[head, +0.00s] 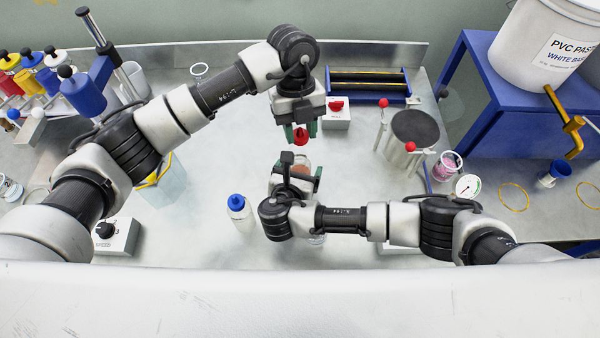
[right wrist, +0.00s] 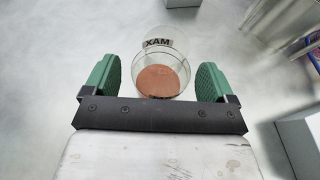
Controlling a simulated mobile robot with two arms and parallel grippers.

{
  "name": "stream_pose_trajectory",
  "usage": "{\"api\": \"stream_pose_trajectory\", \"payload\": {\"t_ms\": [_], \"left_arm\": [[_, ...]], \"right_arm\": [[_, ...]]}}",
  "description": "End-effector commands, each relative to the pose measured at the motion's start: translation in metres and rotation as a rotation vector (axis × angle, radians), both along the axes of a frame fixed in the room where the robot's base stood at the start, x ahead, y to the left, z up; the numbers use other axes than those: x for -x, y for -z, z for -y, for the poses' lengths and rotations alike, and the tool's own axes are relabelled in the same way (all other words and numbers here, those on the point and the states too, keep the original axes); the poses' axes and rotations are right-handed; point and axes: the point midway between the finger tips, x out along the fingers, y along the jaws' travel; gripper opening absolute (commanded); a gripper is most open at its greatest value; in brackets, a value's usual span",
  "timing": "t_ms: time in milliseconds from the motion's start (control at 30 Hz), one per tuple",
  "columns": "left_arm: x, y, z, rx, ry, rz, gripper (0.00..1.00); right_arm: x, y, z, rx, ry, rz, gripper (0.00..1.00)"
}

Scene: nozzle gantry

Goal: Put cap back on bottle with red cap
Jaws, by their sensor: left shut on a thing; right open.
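My left gripper (head: 298,129) is shut on a red cap (head: 300,138) and holds it over the middle of the table. Below the cap in the head view is a clear open vessel (head: 302,161), partly hidden by my right gripper (head: 294,172). In the right wrist view the vessel (right wrist: 157,80) holds reddish-brown contents and has a dark "MAX" marking that reads mirrored. My right gripper (right wrist: 158,72) is open, with a green pad on either side of the vessel and visible gaps between.
A bottle with a blue cap (head: 238,206) stands left of my right gripper. A box with a red knob (head: 336,112) and a blue rack (head: 368,87) are behind. A grey round-topped stand (head: 415,126) is to the right. Some table at centre left is clear.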

Motion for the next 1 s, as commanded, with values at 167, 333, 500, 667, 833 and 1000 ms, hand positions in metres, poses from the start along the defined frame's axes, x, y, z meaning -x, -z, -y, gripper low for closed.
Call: {"api": "stream_pose_trajectory", "payload": {"t_ms": [167,333,500,667,833,1000], "left_arm": [[0.000,0.000,0.000,0.000,0.000,0.000,0.15],[0.000,0.000,0.000,0.000,0.000,0.000,0.15],[0.000,0.000,0.000,0.000,0.000,0.000,0.15],[0.001,0.011,0.000,-0.002,0.000,-0.003,0.15],[0.001,0.037,0.000,-0.002,-0.001,-0.003,0.15],[0.000,0.050,0.000,-0.001,0.001,0.000,0.15]], "right_arm": [[0.000,0.000,0.000,0.000,0.000,0.000,0.65],[0.000,0.000,0.000,0.000,0.000,0.000,0.39],[0.000,0.000,0.000,0.000,0.000,0.000,0.13],[0.001,0.000,0.000,0.000,0.000,0.000,0.13],[0.001,0.000,0.000,0.001,0.000,-0.001,0.13],[0.001,0.000,0.000,0.001,0.000,-0.001,0.13]]}}
